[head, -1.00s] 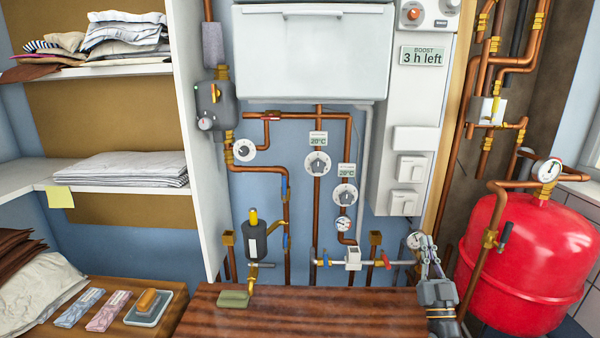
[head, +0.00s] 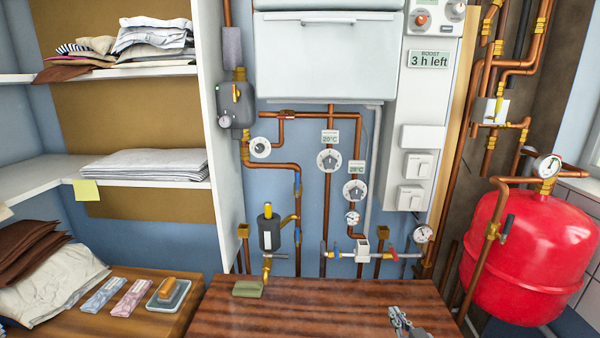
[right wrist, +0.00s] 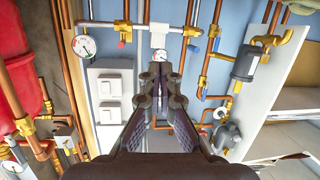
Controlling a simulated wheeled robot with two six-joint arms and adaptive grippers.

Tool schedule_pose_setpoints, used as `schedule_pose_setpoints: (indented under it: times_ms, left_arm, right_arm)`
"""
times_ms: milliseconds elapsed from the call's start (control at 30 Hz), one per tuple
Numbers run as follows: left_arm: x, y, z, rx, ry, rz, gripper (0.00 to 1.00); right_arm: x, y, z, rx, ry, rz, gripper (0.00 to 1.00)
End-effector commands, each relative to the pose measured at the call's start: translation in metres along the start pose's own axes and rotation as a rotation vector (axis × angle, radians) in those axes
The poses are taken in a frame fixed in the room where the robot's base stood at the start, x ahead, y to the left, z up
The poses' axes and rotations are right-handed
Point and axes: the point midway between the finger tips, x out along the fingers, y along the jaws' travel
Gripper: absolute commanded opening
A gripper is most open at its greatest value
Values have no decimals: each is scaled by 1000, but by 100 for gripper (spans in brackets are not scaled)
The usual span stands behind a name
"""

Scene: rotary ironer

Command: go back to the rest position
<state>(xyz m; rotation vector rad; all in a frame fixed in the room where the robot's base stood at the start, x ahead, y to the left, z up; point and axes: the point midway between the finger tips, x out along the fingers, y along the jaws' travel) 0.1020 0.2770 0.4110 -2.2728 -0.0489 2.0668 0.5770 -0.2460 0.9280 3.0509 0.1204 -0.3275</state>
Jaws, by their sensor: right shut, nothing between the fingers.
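My right gripper (head: 402,322) shows at the bottom edge of the head view, over the front right part of the brown wooden worktop (head: 300,310). Only its fingers show there; the rest of that arm is below the picture. In the right wrist view the gripper (right wrist: 160,72) points toward the pipes and white valve body. Its fingers are together with nothing between them. My left gripper is in neither view.
A green sponge-like block (head: 248,289) lies on the worktop's back left. Pipes with a white valve body (head: 362,252) run behind it. A red tank (head: 525,255) stands right. Folded cloth (head: 145,164) lies on a shelf. The worktop's middle is clear.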

Motion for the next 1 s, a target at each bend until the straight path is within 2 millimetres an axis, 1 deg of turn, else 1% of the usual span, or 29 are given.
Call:
schedule_pose_setpoints:
  times_ms: [33, 67, 100, 167, 200, 267, 300, 367, 400, 500, 667, 700, 800, 867, 967, 1000]
  left_arm:
    - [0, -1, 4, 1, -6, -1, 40]
    - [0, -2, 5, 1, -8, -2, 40]
    - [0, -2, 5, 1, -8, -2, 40]
    - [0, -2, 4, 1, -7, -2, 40]
    - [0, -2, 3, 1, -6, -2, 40]
    - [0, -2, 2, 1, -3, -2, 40]
    - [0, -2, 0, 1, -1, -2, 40]
    - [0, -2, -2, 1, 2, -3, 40]
    - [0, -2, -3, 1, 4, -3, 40]
    - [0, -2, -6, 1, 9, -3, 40]
    - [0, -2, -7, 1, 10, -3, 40]
    - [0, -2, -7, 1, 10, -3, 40]
    - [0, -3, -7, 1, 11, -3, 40]
    - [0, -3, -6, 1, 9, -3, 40]
    - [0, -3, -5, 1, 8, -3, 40]
    - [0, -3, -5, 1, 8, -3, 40]
  right_arm:
    - [-17, -9, 22, -4, -110, -8, 0]
    - [-28, -14, 34, -7, -180, -10, 0]
    - [-43, -18, 50, -11, -269, -11, 0]
    - [-65, -23, 70, -17, -386, -10, 0]
    - [-80, -26, 81, -18, -455, -9, 0]
    - [-101, -28, 94, -21, -546, -4, 0]
    - [-114, -30, 101, -22, -602, -2, 0]
    - [-134, -31, 111, -24, -681, 4, 0]
    - [-148, -32, 116, -24, -731, 9, 0]
    - [-180, -33, 127, -22, -845, 19, 0]
    - [-229, -34, 138, -17, -1010, 39, 0]
    - [-242, -35, 140, -15, -1051, 45, 0]
    - [-224, -32, 171, -13, -1059, 46, 0]
    - [-217, -32, 188, -11, -1065, 47, 0]
    - [-207, -30, 219, -8, -1078, 48, 0]
    - [-203, -30, 233, -7, -1083, 48, 0]
